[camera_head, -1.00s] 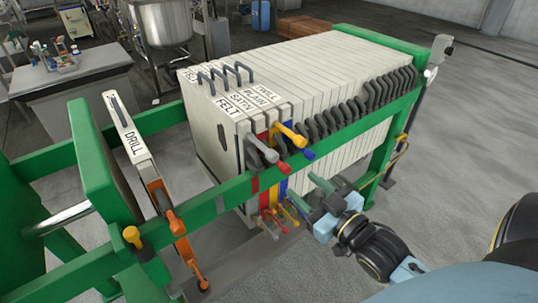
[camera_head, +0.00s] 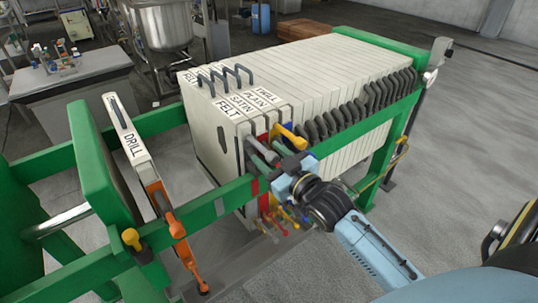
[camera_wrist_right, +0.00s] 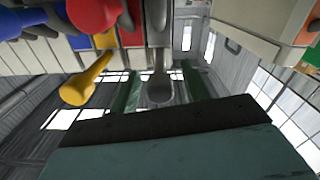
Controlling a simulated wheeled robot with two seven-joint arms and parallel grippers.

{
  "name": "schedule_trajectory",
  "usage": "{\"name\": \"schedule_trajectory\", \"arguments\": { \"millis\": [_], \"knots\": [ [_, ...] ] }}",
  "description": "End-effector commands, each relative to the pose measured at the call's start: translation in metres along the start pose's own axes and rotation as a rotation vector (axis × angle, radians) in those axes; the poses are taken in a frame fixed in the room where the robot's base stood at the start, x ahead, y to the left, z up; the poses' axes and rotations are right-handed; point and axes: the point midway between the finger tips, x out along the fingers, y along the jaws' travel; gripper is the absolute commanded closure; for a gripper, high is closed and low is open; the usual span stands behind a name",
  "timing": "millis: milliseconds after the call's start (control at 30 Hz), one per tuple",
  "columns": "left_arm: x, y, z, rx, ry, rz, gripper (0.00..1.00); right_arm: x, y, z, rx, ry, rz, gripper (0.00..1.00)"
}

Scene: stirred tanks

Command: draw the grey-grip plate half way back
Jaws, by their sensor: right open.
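The grey grip (camera_head: 257,149) sticks out at the near end of the plate stack, above the green side rail; its plate appears to be the front one labelled FELT (camera_head: 229,109). My right gripper (camera_head: 272,156) is at this grip, with its wrist outside the rail. In the right wrist view the grey grip (camera_wrist_right: 160,88) shows between the two open green fingers (camera_wrist_right: 163,90), with a gap on each side. Whether the fingers touch it cannot be told. My left gripper is not in view.
Yellow (camera_wrist_right: 85,80) and red (camera_wrist_right: 95,12) grips sit close beside the grey one. A plate labelled DRILL (camera_head: 133,143) with orange grips hangs apart at the left, by the green end plate (camera_head: 95,160). Open room lies between it and the stack.

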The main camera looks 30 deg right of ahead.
Motion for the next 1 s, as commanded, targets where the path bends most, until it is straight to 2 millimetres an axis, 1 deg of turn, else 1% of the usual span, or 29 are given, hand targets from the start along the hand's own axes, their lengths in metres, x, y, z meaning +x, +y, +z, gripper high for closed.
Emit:
{"name": "schedule_trajectory", "arguments": {
  "millis": [133,367,400,733,767,1000],
  "knots": [
    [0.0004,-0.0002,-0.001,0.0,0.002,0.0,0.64,0.0064,0.0,-0.0004,0.0,0.001,0.0,0.53],
    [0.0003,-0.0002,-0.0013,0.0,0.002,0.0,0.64,0.0068,-0.0002,-0.0002,0.0,0.0,0.0,0.53],
    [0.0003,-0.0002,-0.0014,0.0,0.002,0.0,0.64,0.0068,-0.0002,-0.0002,0.0,0.0,0.0,0.55],
    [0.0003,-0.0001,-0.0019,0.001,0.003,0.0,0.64,0.0065,-0.0002,-0.0002,0.0,0.0,0.0,0.98],
    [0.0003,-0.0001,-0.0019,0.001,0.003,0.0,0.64,0.0065,-0.0002,-0.0001,0.0,0.0,0.0,1.0],
    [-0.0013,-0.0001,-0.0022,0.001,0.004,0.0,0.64,0.0064,-0.0027,-0.0008,0.002,0.0,-0.001,1.0]
  ]
}}
